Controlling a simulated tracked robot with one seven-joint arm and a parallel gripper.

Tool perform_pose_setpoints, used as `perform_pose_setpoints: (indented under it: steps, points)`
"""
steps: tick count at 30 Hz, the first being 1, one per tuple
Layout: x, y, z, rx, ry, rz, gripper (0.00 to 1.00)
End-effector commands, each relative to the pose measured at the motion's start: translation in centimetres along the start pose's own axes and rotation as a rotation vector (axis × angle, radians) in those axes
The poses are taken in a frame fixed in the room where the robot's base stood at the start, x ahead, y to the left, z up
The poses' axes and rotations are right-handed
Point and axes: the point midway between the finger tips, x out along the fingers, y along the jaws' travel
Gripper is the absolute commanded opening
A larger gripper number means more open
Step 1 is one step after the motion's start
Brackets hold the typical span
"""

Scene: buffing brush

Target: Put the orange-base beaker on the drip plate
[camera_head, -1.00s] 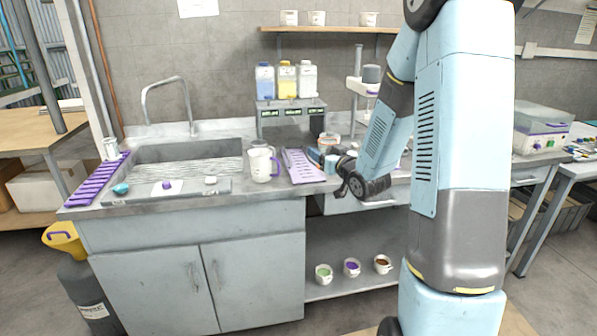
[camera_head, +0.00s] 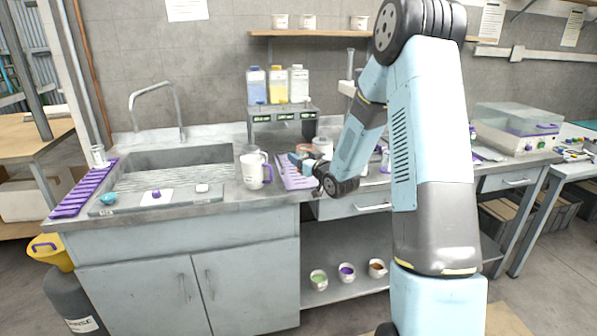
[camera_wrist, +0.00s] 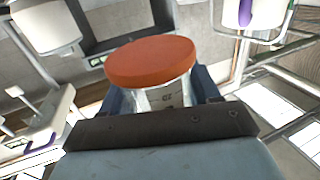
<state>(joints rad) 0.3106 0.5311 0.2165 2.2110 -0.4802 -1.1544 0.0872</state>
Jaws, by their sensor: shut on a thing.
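The orange-base beaker (camera_wrist: 165,97) is held between my gripper's fingers in the wrist view. Its round orange base (camera_wrist: 150,61) faces the camera, and its clear marked wall is partly hidden by the gripper. In the head view, my gripper (camera_head: 303,160) is small, shut on the beaker, and above or just behind a pale purple slotted plate (camera_head: 291,180) on the counter. This plate may be the drip plate; I cannot tell for certain. Whether the beaker touches anything below is hidden.
A white pitcher with a purple handle (camera_head: 252,171) stands just left of the slotted plate. The sink (camera_head: 170,150) and a purple slotted strip (camera_head: 83,190) are farther left. A dispenser stand (camera_head: 283,117) with bottles is behind. A white container (camera_head: 322,146) stands close behind my gripper.

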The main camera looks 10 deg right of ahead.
Motion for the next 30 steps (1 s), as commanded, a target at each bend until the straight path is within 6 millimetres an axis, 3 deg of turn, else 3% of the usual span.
perform_pose_setpoints:
  steps: [6,14,22,30]
  points:
    - [1.9,0.2,2.3,0.001,0.001,-0.001,0.29]
    - [2.7,0.4,3.3,0.000,0.001,0.000,0.29]
    - [2.9,0.5,6.3,0.001,-0.001,0.000,0.29]
    - [2.9,0.5,6.5,-0.001,0.001,0.001,0.29]
